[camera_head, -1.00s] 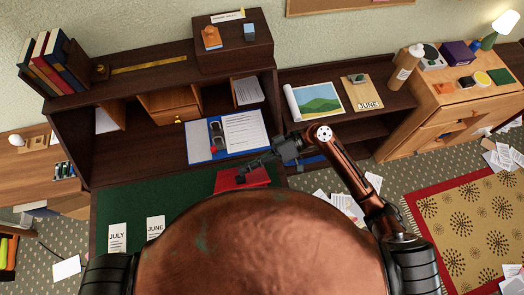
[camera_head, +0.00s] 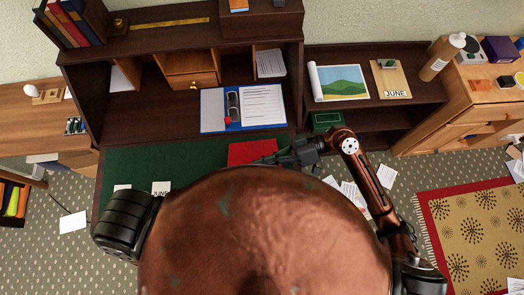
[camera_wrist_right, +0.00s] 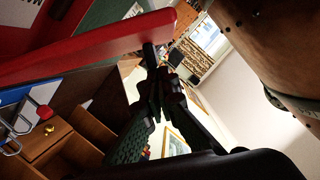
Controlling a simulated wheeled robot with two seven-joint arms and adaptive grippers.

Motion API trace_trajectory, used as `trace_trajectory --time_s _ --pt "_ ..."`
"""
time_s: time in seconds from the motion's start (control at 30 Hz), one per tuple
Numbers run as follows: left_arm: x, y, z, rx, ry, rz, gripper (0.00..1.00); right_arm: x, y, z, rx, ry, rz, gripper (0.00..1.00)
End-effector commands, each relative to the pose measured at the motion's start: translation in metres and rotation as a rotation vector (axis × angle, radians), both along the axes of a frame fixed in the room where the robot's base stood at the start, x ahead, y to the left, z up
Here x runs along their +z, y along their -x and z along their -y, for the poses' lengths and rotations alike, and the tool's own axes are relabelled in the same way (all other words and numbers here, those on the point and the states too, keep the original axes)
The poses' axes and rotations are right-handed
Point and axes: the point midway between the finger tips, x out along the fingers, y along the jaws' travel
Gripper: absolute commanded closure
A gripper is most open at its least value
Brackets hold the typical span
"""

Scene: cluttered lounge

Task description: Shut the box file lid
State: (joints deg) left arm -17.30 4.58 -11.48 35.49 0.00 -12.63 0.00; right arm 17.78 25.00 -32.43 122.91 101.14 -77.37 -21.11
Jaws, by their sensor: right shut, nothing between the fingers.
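A blue file (camera_head: 212,112) lies open on the desk below the shelves, with a metal lever mechanism (camera_head: 233,106) on its left half and white papers (camera_head: 262,105) on its right half. A red flat piece (camera_head: 245,152) is just in front of it on the green desk top. I cannot tell whether this is the box file's lid. My right gripper (camera_head: 268,160) is shut and empty at the red piece's near right side. In the right wrist view the red slab (camera_wrist_right: 90,48) is close beside the fingertips (camera_wrist_right: 150,50); contact is unclear. My left gripper is not in view.
The dark desk hutch (camera_head: 130,65) stands behind, with a small wooden drawer (camera_head: 190,80). Calendar cards (camera_head: 161,188) lie at the green desk top's (camera_head: 150,160) front left. A green box (camera_head: 327,121) sits on the low shelf at right. Papers litter the floor.

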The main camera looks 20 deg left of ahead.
Motion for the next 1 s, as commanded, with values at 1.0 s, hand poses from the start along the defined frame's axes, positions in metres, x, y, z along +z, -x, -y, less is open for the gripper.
trace_trajectory --time_s 1.0 --pt "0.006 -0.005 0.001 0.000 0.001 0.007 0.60 0.053 -0.062 0.075 -0.008 0.001 0.000 1.00"
